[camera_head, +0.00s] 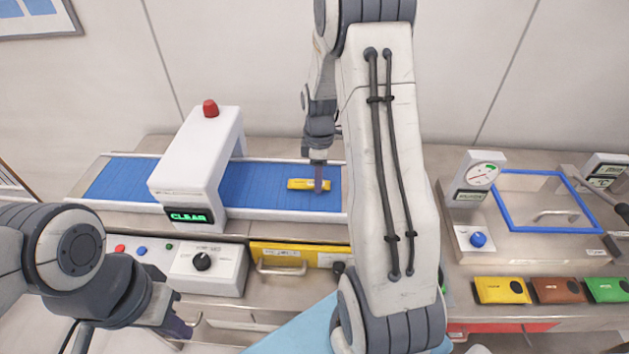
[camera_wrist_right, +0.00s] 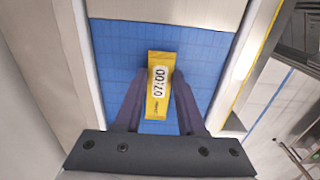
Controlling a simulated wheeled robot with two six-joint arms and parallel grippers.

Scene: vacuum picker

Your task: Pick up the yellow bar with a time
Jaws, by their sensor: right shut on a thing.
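The yellow bar (camera_head: 299,184) lies on the blue conveyor belt, to the right of the white scanner arch. In the right wrist view the bar (camera_wrist_right: 160,60) carries a white label reading 07:00. My right gripper (camera_head: 319,184) reaches down onto the bar and is shut on it, with one finger on each side. The wrist view shows the fingers (camera_wrist_right: 157,98) at the bar's middle. My left gripper (camera_head: 182,328) is at the lower left, away from the belt, and its jaw opening is unclear.
The conveyor (camera_head: 118,182) runs under the white arch (camera_head: 195,160), which shows CLEAR in green and bears a red lamp. A control box (camera_head: 207,268) and yellow drawer (camera_head: 300,256) are in front. At right stand a blue-framed lid (camera_head: 545,203) and yellow, brown and green packs (camera_head: 502,290).

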